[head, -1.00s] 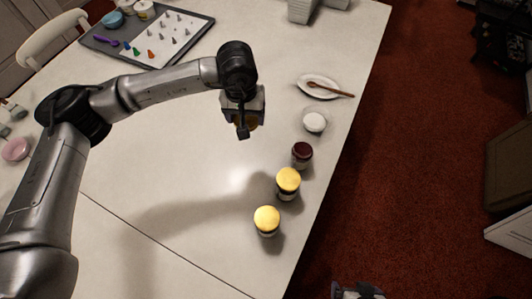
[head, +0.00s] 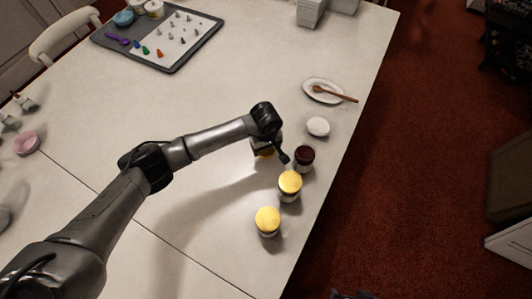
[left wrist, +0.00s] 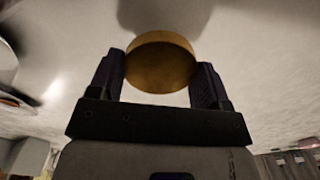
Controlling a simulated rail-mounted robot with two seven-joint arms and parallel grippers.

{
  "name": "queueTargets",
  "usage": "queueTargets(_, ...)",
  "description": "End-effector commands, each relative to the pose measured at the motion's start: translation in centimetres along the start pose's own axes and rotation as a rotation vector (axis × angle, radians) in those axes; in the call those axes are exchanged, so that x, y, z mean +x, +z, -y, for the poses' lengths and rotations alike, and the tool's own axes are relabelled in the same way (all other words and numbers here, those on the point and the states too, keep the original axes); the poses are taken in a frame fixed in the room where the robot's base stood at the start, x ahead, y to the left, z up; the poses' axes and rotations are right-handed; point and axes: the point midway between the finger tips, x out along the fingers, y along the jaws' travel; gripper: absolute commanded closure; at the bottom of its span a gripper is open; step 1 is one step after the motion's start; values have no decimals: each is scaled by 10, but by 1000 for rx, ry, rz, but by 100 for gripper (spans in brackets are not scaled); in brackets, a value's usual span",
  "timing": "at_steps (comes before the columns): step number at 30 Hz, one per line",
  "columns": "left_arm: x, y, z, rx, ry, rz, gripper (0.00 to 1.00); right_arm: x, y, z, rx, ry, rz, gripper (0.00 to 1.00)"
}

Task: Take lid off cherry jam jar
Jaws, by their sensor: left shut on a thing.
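My left gripper (head: 266,150) is low over the table, to the left of the dark-topped jar. It is shut on a round gold lid, of which a small part shows below it in the head view. In the left wrist view the gold lid (left wrist: 161,63) sits between both fingers, clear of any jar. The jar with the dark red top (head: 304,157) stands upright and shows no gold lid; it looks like the open cherry jam jar. Two other jars wear gold lids, one nearer (head: 267,221) and one in the middle (head: 290,184). My right gripper is not clearly seen.
A white round item (head: 318,127) and a white plate (head: 318,86) with a wooden spoon (head: 336,93) lie behind the jars near the right table edge. A grey tray (head: 205,40) with piping tips is at the back left. The table left of the jars is bare.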

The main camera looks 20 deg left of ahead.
Motion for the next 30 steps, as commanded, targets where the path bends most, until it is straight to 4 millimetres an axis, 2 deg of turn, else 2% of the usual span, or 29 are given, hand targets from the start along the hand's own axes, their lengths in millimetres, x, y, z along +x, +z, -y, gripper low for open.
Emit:
queueTargets(8,16,0,0,1,1,0,57,3,1,0,0,0,0,0)
queueTargets(16,46,0,0,0,0,1,57,7,2,0,0,0,0,0)
queueTargets(29,52,-1,0,2,1,-1,57,12,4,0,-1,0,1,0)
queueTargets(30,50,-1,0,2,2,-1,26,11,4,0,-1,0,1,0)
